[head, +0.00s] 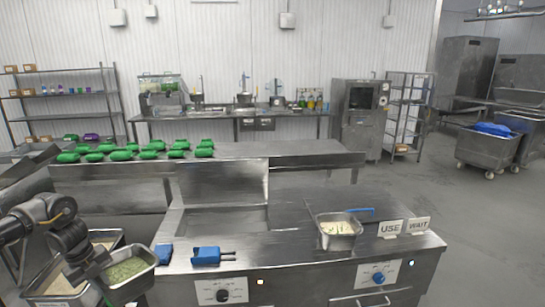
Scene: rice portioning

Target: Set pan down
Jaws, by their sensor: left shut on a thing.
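The pan looks slightly tilted and is beside the left end of the steel counter (290,262). Whether its underside touches anything is hidden. The arm covers part of its left side. My right gripper is not in view.
Other food pans (38,288) stand at lower left. On the counter are blue tools (206,256), a pan of pale food (340,243) with a blue-handled utensil, and USE (390,228) and WAIT (418,226) signs. Green packs (122,155) line the rear table. The counter's middle is clear.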

